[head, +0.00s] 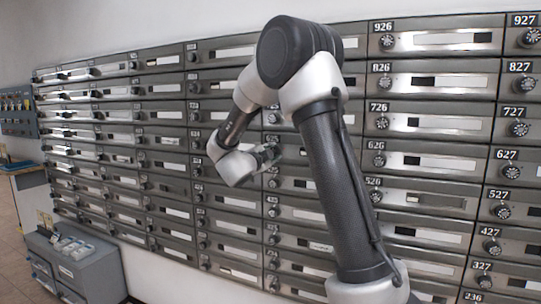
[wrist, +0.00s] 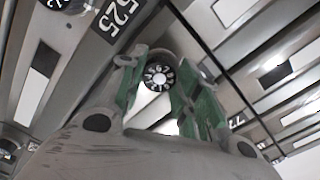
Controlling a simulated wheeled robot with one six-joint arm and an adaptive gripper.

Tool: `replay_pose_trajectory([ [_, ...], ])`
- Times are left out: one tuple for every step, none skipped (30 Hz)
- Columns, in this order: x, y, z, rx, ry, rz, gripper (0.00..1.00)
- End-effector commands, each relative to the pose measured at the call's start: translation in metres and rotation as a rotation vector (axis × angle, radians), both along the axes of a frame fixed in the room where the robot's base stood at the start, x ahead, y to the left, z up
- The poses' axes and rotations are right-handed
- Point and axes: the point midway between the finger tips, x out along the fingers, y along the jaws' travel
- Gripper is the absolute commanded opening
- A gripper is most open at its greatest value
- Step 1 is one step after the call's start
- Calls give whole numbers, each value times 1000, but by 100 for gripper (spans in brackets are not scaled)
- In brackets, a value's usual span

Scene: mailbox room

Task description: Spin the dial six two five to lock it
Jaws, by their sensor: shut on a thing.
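In the wrist view, a round dial (wrist: 158,76) with white numerals sits between the two green fingers of my gripper (wrist: 160,85), which is shut on it. A 525 plate (wrist: 117,18) lies up-left of this dial, with another dial (wrist: 62,4) beyond it. In the head view, my gripper (head: 266,154) reaches the mailbox wall between the 725 and 525 rows, in the column left of 626, which fits box 625. My gripper hides the dial there.
Steel mailbox doors with similar dials, such as 626 (head: 379,160) and 726 (head: 382,123), surround my gripper closely. A grey cabinet (head: 75,262) with items on top stands at lower left. Some floor (head: 12,245) shows at far left.

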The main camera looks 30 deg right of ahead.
Motion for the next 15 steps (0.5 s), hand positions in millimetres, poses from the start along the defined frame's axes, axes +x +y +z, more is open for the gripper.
replay_pose_trajectory([
  [0, 0, 0, 26, -32, 0, 9],
  [0, 0, 0, 44, -55, 0, 9],
  [0, 0, 0, 67, -85, 0, 9],
  [0, 0, 0, 84, -107, 0, 9],
  [0, 0, 0, 102, -130, 0, 9],
  [0, 0, 0, 126, -160, 0, 9],
  [0, 0, 0, 143, -182, 0, 9],
  [0, 0, 0, 161, -204, 0, 9],
  [0, 0, 0, 184, -234, 0, 9],
  [0, 0, 0, 201, -256, 0, 9],
  [0, 0, 0, 219, -279, 0, 9],
  [0, 0, 0, 242, -309, 0, 9],
  [0, 0, 0, 259, -332, -1, 9],
  [0, 0, 0, 277, -353, -2, 9],
  [0, 0, 0, 301, -383, -2, 9],
])
